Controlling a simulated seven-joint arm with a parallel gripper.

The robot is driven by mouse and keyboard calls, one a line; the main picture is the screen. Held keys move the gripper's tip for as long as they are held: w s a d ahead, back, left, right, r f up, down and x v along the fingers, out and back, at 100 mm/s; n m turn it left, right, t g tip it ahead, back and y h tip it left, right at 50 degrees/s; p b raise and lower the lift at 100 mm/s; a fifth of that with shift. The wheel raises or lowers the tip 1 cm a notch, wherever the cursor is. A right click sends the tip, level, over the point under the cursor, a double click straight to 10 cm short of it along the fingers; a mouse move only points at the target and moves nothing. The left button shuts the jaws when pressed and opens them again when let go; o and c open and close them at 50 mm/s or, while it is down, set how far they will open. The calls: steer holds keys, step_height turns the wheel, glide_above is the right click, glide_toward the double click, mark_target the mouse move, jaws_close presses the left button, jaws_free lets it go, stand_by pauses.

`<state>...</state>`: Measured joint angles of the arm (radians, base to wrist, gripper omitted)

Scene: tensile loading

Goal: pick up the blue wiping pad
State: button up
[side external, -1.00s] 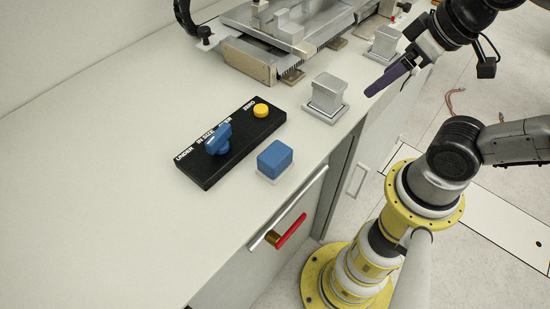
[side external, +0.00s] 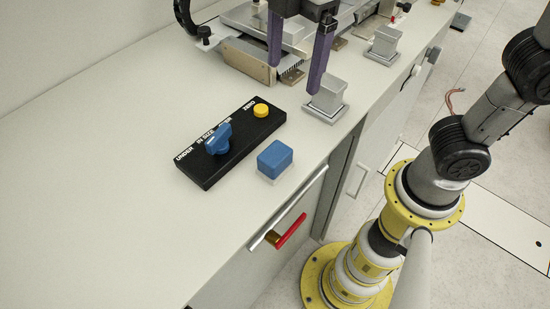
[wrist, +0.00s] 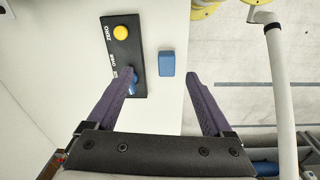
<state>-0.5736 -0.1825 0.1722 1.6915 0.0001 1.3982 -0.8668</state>
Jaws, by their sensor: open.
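The blue wiping pad (side external: 275,158) is a small blue block on a thin pale base, on the bench near its front edge. In the wrist view the pad (wrist: 167,62) lies ahead of my fingers, a little right of centre, between the lines of the two fingers. My gripper (side external: 296,80) is open and empty, its two purple fingers pointing down. It is above the bench, farther back than the pad, by the metal blocks. The open fingers also show in the wrist view (wrist: 160,78).
A black panel (side external: 195,172) with a blue knob (side external: 218,140) and yellow button (side external: 261,110) lies left of the pad. A metal block (side external: 327,98) stands behind it, with a metal fixture (side external: 245,62) further back. A red-handled bar (side external: 290,230) juts from the bench front. The left bench is clear.

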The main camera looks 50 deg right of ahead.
steer(key=a+f+n, duration=0.1)
steer(key=a+f, duration=0.1)
steer(key=a, duration=0.2)
glide_above(275, 153)
steer(key=shift+n+g, duration=0.3)
step_height(275, 153, down, 8)
steer(key=shift+s+d+f, duration=0.1)
steer(key=shift+s, duration=0.05)
steer(key=shift+f, duration=2.9)
jaws_close()
